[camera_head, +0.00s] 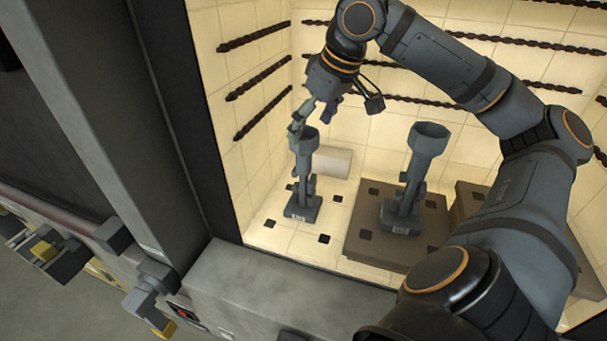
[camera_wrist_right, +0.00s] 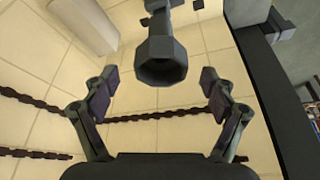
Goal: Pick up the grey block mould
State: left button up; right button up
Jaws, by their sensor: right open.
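Two similar grey moulds with funnel-like tops stand upright in the tiled chamber; I cannot tell which the task names. One grey mould (camera_head: 304,165) stands on the floor at the left. The other grey mould (camera_head: 415,170) stands on a brown plate to its right. My right gripper (camera_head: 314,116) is open and empty at the top of the left mould. In the right wrist view, an octagonal mould mouth (camera_wrist_right: 162,62) lies ahead of and between the spread fingers (camera_wrist_right: 160,88), with gaps on both sides. My left gripper is not in view.
Brown plates (camera_head: 372,245) cover the floor at the right. Dark twisted rods (camera_head: 262,80) line the walls. The chamber's front sill (camera_head: 270,290) and left frame (camera_head: 140,110) edge the opening.

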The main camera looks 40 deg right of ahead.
aim_at(304, 138)
jog(key=x, duration=0.4)
jog(key=shift+w+a, duration=0.1)
jog(key=shift+a, duration=0.05)
jog(key=shift+w+f, duration=0.25)
jog(key=shift+s+r, duration=0.1)
jog(key=shift+s, duration=0.05)
jog(key=c, duration=0.4)
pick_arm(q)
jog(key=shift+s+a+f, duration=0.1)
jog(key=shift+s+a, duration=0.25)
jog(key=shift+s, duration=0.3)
pick_arm(e)
grip_shut()
